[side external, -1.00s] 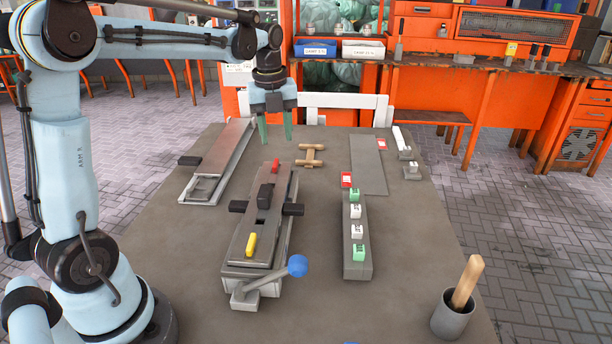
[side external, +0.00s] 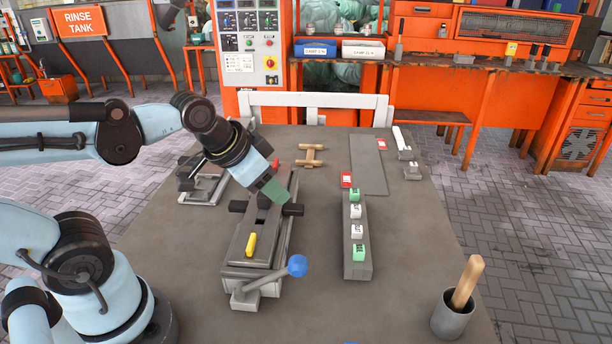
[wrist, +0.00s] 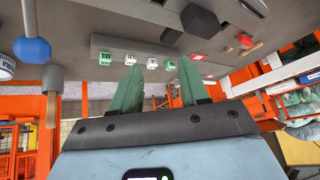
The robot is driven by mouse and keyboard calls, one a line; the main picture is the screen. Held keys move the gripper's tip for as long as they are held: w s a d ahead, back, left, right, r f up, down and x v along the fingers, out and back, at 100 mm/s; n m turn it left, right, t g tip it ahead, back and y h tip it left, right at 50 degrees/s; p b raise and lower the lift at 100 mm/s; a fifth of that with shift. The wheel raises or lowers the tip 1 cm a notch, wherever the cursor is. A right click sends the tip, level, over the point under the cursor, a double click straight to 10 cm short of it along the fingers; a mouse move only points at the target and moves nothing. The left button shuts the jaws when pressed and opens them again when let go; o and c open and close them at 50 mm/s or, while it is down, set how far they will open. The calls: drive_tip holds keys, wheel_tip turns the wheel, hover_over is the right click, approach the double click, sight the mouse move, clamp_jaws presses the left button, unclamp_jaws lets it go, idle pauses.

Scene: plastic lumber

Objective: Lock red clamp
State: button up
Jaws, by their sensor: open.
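The long grey fixture (side external: 245,262) lies on the table in the side view, with a yellow piece (side external: 251,244) near its front end and dark blocks at its sides. A small red piece (side external: 276,163) at its far end, which looks like the red clamp, is mostly hidden behind my gripper (side external: 277,192). My gripper is tilted, with its green fingers over the far half of the fixture. In the wrist view its two green fingers (wrist: 159,66) stand apart with nothing between them. Contact with the fixture cannot be told.
A lever with a blue ball (side external: 297,266) sticks out at the fixture's front. A wooden H-shaped piece (side external: 311,155) lies behind. A cup (side external: 453,318) with a wooden handle stands front right.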

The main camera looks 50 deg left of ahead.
drive_tip(key=shift+s+d+f+n, duration=0.3)
drive_tip(key=shift+n, duration=0.4)
drive_tip(key=shift+c, duration=0.7)
drive_tip(key=w+a+r+n+g, duration=0.3)
drive_tip(key=w+a+r+n, duration=0.2)
drive_tip(key=w+a+r, duration=0.15)
drive_tip(key=n+g, duration=0.4)
hover_over(275, 162)
wheel_tip(275, 162, down, 12)
drive_tip(key=shift+r, duration=0.1)
clamp_jaws()
